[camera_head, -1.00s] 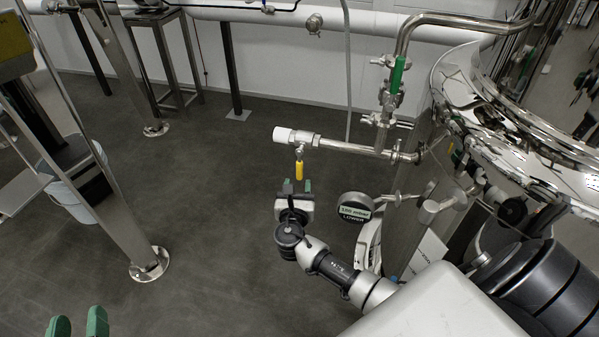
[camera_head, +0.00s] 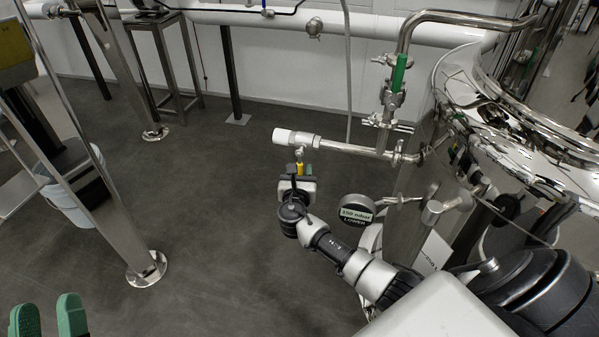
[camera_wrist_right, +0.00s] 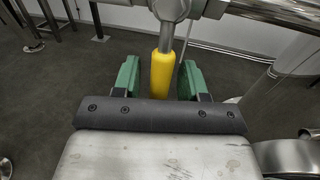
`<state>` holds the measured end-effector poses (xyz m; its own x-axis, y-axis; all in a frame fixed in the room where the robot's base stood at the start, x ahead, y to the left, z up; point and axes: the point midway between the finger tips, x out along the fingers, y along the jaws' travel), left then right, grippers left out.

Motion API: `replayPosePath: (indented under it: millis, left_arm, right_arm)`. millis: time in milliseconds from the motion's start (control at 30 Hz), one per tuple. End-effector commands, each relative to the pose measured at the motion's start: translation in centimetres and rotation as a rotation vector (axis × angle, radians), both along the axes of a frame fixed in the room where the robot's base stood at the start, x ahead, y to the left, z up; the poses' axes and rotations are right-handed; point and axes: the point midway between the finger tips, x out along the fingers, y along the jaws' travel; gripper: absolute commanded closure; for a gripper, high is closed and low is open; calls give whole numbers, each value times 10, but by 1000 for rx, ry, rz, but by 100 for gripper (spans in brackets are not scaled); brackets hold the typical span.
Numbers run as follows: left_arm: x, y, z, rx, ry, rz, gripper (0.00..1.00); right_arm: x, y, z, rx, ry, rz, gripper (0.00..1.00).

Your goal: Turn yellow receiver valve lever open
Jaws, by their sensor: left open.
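The yellow valve lever (camera_head: 299,169) hangs down from the valve on the steel side pipe (camera_head: 343,147) with the white end (camera_head: 283,137). In the right wrist view the yellow lever (camera_wrist_right: 162,73) stands between the two green fingers of my right gripper (camera_wrist_right: 159,78). The fingers are open, with a visible gap on each side of the lever. In the head view my right gripper (camera_head: 300,171) is just below the valve and partly hides the lever. My left gripper (camera_head: 48,318) is open and empty at the bottom left corner, far from the valve.
A green-handled valve (camera_head: 398,73) stands above the pipe. The shiny tank (camera_head: 510,110) fills the right side. A steel post (camera_head: 112,200) stands left. The floor between is clear.

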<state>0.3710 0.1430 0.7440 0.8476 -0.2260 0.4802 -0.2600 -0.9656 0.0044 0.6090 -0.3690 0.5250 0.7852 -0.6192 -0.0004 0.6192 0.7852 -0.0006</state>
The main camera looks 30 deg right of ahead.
Motion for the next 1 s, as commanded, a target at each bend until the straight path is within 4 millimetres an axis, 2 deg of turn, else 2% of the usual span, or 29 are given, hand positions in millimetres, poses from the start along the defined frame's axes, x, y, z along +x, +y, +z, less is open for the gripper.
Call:
replayPosePath:
  millis: [33,267,633,867,1000]
  left_arm:
    - [0,0,0,0,0,0,55]
    - [0,0,0,0,1,0,55]
    - [-1,0,0,-5,-14,0,55]
    - [-16,0,18,-59,-205,-11,55]
    - [-34,2,32,-115,-389,-22,55]
  right_arm:
    - [0,0,0,0,0,0,66]
    - [0,0,0,0,0,0,100]
    - [0,1,-1,7,-8,0,100]
    - [4,4,-3,53,-59,1,100]
    - [7,8,-3,98,-114,1,100]
